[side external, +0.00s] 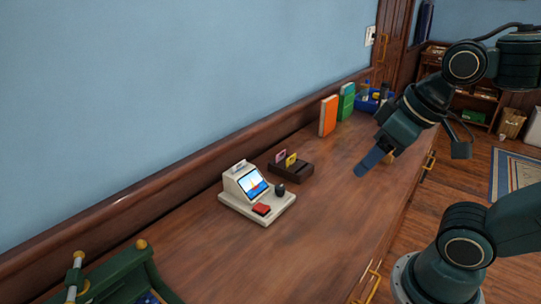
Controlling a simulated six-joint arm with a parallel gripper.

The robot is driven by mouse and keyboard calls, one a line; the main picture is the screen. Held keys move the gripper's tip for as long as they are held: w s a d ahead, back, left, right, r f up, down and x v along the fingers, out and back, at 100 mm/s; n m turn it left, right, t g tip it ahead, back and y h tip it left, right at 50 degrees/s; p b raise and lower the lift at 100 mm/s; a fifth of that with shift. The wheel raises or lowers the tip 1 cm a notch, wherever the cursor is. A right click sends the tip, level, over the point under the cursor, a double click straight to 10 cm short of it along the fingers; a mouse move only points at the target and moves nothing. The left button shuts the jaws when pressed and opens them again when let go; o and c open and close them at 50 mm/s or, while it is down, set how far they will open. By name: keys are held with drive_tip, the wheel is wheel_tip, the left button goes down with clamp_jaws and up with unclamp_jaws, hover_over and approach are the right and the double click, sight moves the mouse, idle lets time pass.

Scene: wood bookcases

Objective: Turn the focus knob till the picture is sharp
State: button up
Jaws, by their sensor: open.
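A small cream device (235,190) stands on the wooden counter left of the middle. Its tilted screen (254,184) shows a small coloured picture with blue, white and red; it is too small to judge how sharp it is. A dark knob (280,189) stands on the base, right of the screen. A red button (262,209) lies in front of the screen. My gripper (364,168) is open and empty, above the counter to the right of the knob and well apart from it. The gap between its fingers is hard to see from this side.
A dark holder (292,173) with small cards sits just behind the device. Orange (328,115) and green (346,102) books and a blue tray (369,104) of items stand farther back. A green object (120,276) is at the front left. The counter (320,220) right of the device is clear.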

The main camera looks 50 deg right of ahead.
drive_tip(key=w+d+r+g, duration=0.1)
drive_tip(key=w+d+g, duration=0.1)
drive_tip(key=w, duration=0.7)
drive_tip(key=m+g, duration=0.2)
drive_tip(key=g, duration=0.2)
hover_over(280, 187)
wheel_tip(280, 187, down, 15)
drive_tip(key=shift+f, duration=0.15)
wheel_tip(280, 187, down, 14)
drive_tip(key=shift+r, duration=0.25)
drive_tip(key=c, duration=1)
